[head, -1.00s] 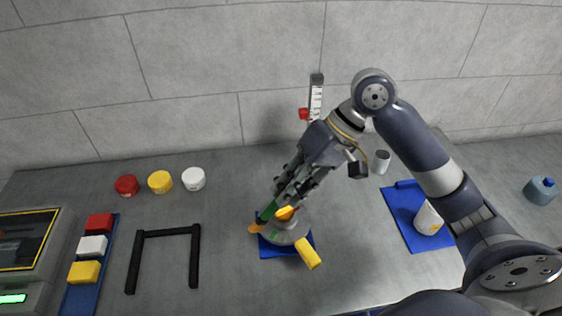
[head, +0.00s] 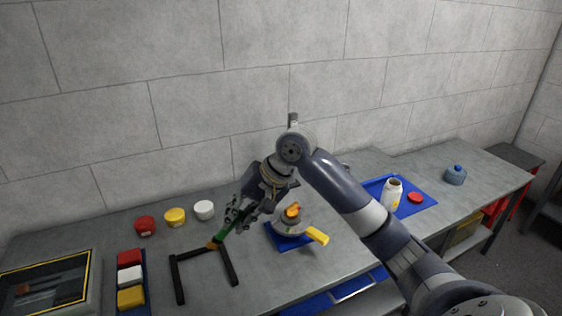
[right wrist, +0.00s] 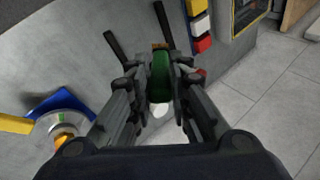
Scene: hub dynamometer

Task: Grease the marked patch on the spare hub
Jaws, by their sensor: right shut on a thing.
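The spare hub (head: 288,230) is a grey disc with an orange centre and a yellow bar. It lies on a blue mat (head: 275,237); in the right wrist view the hub (right wrist: 45,129) shows a small green mark on its face. My right gripper (head: 236,214) is shut on a green-handled tool (head: 228,223) with an orange tip (head: 213,245). It holds the tool left of the hub, apart from it, with the tip over the black frame (head: 178,283). I cannot tell whether the tip touches the frame. In the right wrist view the green handle (right wrist: 161,76) sits between the fingers. My left gripper is not in view.
Red (head: 145,226), yellow (head: 175,217) and white (head: 204,210) round containers stand behind the frame. Coloured blocks lie on a blue strip at left, beside a screened box (head: 45,285). A white bottle (head: 391,194) and red cap (head: 415,197) are on a blue tray at right.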

